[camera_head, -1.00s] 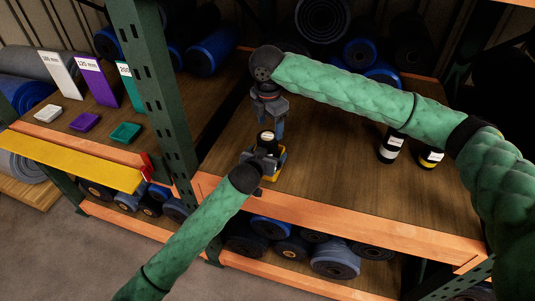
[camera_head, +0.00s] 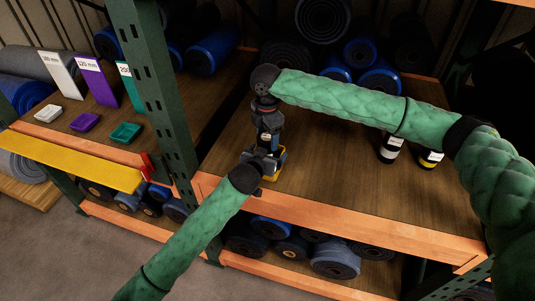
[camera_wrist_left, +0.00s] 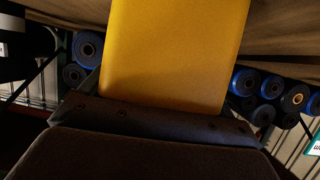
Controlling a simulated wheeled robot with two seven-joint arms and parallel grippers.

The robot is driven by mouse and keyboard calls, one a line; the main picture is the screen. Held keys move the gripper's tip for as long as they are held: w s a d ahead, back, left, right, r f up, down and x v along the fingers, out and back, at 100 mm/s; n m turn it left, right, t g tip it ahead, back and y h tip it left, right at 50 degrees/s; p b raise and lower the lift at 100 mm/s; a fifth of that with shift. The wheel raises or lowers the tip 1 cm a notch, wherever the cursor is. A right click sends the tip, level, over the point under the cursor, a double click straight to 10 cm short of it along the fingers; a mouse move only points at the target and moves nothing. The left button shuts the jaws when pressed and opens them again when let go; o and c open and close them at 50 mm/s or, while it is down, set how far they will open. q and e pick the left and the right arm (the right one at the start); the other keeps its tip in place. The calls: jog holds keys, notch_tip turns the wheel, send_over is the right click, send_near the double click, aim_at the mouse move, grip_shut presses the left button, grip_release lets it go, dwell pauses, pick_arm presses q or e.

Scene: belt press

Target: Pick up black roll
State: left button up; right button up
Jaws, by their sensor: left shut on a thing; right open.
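A small black roll with a pale label (camera_head: 266,137) stands just behind my left gripper, near the shelf's front edge; its lower part is hidden. My right gripper (camera_head: 269,142) points down over it, open, with its blue-grey fingers around or beside its top; contact cannot be told. My left gripper (camera_head: 266,159) is shut on a yellow thing (camera_head: 280,164), which fills the middle of the left wrist view (camera_wrist_left: 172,55). Whether the black roll is joined to the yellow thing is hidden. Two more black rolls stand farther right, one with a white label (camera_head: 390,149), one with a yellow band (camera_head: 430,159).
The wooden shelf (camera_head: 340,185) has free room in its middle. Large blue and black rolls (camera_head: 380,78) lie at the back. A green upright post (camera_head: 155,90) stands left. Coloured trays (camera_head: 125,133) sit on the left shelf. More rolls lie below (camera_head: 335,260).

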notch_tip(320, 180, down, 4)
jog(key=shift+w+d+f, duration=0.1)
jog(key=shift+w+f, duration=0.05)
jog(key=shift+f, duration=0.05)
jog(key=c, duration=1.1)
jog(key=shift+o, duration=0.2)
jog(key=shift+r, duration=0.1)
pick_arm(q)
jog(key=shift+f, duration=0.1)
pick_arm(e)
notch_tip(320, 180, up, 18)
pick_arm(q)
jog(key=o, duration=0.8)
